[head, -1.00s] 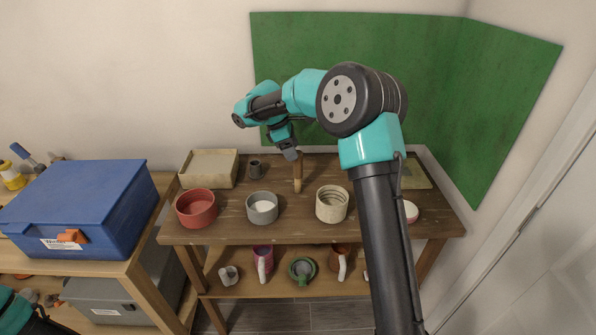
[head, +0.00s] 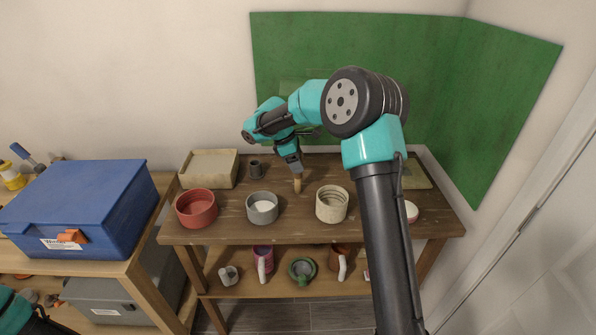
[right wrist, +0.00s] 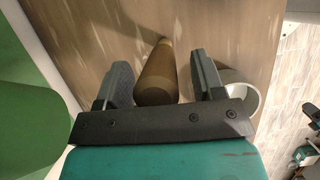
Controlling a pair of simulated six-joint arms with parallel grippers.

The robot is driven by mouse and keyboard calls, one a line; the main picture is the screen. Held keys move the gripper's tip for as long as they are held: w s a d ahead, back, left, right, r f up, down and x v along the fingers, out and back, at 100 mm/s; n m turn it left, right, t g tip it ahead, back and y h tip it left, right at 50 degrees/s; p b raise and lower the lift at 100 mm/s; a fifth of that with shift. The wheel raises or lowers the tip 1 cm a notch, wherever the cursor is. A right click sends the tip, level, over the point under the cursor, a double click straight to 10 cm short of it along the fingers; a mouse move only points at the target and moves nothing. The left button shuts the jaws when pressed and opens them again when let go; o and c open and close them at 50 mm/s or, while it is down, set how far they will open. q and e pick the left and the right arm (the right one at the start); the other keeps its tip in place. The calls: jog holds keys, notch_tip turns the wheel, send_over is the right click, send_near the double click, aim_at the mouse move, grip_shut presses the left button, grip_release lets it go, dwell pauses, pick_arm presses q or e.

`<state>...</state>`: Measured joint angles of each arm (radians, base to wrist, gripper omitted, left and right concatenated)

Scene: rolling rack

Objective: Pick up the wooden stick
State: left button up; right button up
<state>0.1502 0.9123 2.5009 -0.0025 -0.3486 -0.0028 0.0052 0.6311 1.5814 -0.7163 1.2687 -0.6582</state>
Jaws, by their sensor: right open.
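The wooden stick (head: 297,184) stands upright on the brown top shelf of the rack (head: 228,229), between the grey and cream pots and a little behind them. My right gripper (head: 297,170) points down at the stick's upper part and hides its top in the head view. In the right wrist view the stick (right wrist: 159,72) lies between the two spread fingers of the right gripper (right wrist: 160,84). The gripper is open, and I cannot tell whether either finger touches the stick. My left gripper is out of view; only part of my left arm shows at bottom left.
A grey pot (head: 262,208), a cream ribbed pot (head: 331,205) and a red bowl (head: 196,208) stand along the front. A beige tray (head: 208,169) and a small dark cup (head: 255,169) are behind. The green panel (head: 340,60) stands behind the rack.

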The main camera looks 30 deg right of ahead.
jog(key=shift+c, duration=0.3)
jog(key=c, duration=1)
jog(key=shift+r, duration=0.1)
